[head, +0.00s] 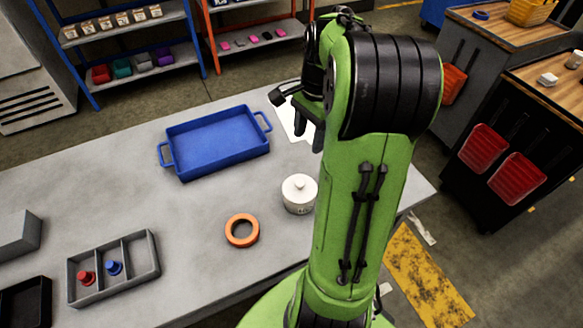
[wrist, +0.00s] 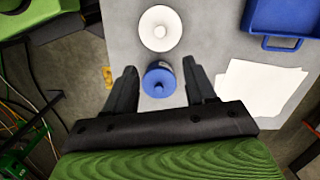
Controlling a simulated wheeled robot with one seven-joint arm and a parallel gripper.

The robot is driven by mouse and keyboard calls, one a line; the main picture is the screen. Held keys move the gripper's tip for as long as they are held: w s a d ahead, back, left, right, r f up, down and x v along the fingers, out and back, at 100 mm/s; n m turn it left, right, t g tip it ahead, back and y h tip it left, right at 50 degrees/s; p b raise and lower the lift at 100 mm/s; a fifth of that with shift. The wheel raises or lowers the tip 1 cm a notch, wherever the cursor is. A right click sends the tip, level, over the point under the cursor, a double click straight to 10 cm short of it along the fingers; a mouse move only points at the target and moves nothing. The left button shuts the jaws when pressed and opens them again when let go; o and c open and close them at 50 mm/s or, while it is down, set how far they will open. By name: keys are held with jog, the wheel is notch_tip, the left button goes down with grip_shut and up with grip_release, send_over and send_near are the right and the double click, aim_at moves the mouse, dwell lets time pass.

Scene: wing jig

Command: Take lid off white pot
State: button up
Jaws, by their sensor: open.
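The white pot (head: 299,196) stands on the grey table, left of my arm, with its round knobbed lid (head: 299,186) on top. In the wrist view the white lid (wrist: 160,28) shows from above, beyond my fingertips. My gripper (head: 309,143) is open and points down above the table, farther back than the white pot. In the wrist view a round blue lidded pot (wrist: 160,81) with a knob lies between and below the open fingers (wrist: 160,68). I cannot tell whether they touch it. In the head view this blue pot is hidden by my arm.
A blue tray (head: 218,143) sits at the table's back, near white paper (wrist: 262,88). An orange ring (head: 242,245) lies front-left of the white pot. A grey divided box (head: 115,288) holds a red and a blue piece.

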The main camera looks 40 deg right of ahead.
jog(key=b, duration=0.4)
send_over(300, 183)
jog(key=f, duration=1)
jog(key=shift+s+d+f, duration=0.1)
jog(key=shift+d+f, duration=0.15)
jog(key=shift+d, duration=0.15)
jog(key=f, duration=0.1)
jog(key=f+b, duration=0.1)
jog(key=f, duration=0.1)
jog(key=f+b, duration=0.1)
jog(key=f, duration=0.1)
jog(key=shift+a, duration=0.3)
grip_shut()
